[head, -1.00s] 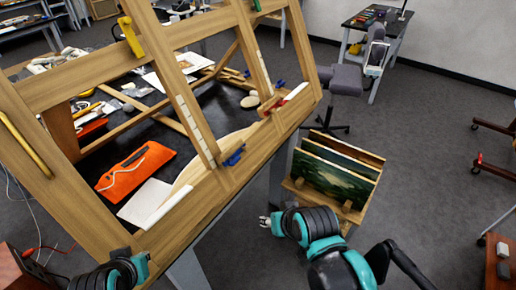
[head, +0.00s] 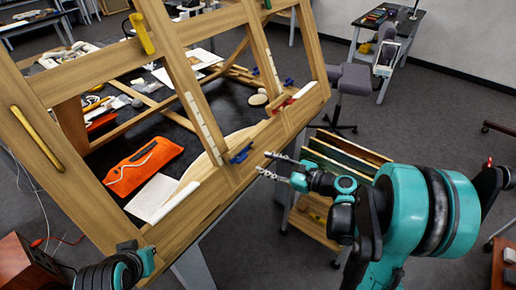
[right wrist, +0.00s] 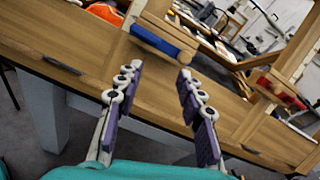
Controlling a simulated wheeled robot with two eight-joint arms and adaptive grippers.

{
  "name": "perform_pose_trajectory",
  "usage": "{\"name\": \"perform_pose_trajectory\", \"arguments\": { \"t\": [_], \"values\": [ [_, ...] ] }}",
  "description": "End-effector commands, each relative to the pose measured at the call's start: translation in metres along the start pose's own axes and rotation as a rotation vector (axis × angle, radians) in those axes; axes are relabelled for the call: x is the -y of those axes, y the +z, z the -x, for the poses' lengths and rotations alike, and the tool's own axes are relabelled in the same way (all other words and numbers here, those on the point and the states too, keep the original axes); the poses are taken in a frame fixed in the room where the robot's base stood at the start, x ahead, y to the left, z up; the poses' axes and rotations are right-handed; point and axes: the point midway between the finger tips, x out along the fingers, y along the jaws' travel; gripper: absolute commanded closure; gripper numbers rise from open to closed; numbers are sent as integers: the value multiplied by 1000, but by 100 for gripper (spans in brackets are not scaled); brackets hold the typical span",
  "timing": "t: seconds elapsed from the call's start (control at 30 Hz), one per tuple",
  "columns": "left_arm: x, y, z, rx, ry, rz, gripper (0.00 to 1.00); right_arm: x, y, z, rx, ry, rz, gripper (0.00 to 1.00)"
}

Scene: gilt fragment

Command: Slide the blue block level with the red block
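The blue block (head: 241,154) sits on the lower rail of the wooden frame, at the foot of a slanted upright; the right wrist view shows it too (right wrist: 163,43). The red block (head: 283,106) is farther along the same rail, up and right in the head view, and at the right in the wrist view (right wrist: 282,90). My right gripper (head: 264,163) is open and empty, its fingers pointing at the rail just right of the blue block. In the wrist view the blue block lies beyond the fingertips (right wrist: 160,70), apart from them. Only links of my left arm show, bottom left.
The big slanted wooden frame (head: 105,75) stands over a dark table with an orange pouch (head: 144,165) and a white sheet (head: 152,198). A rack of panels (head: 335,155) stands behind my right gripper. A grey chair (head: 352,80) is farther back. Open floor lies right.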

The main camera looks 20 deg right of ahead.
Motion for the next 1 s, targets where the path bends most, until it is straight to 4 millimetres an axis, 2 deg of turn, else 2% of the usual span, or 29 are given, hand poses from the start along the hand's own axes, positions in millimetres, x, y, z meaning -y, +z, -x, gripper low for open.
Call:
{"name": "perform_pose_trajectory", "arguments": {
  "t": [0.03, 0.1, 0.27, 0.37, 0.7, 0.83, 1.0],
  "values": [
    [0, 0, 0, 0, 0, 0, 100, 11, -3, 4, 50, -23, -83, 62],
    [0, 0, 0, 0, 0, 0, 100, 20, -4, 9, 109, -42, -179, 62],
    [0, 0, 0, 0, 0, 0, 100, 29, -4, 14, 180, -55, -283, 62],
    [0, 1, -1, 0, 0, 0, 100, 30, -2, 5, 187, -52, -294, 62],
    [0, 4, -6, 0, 0, 0, 100, 34, 6, -48, 184, -52, -291, 62],
    [0, 5, -7, 0, 0, 0, 100, 35, 8, -58, 184, -54, -290, 62],
    [0, 5, -7, 0, 0, 0, 100, 36, 10, -62, 184, -55, -290, 62]
  ]
}}
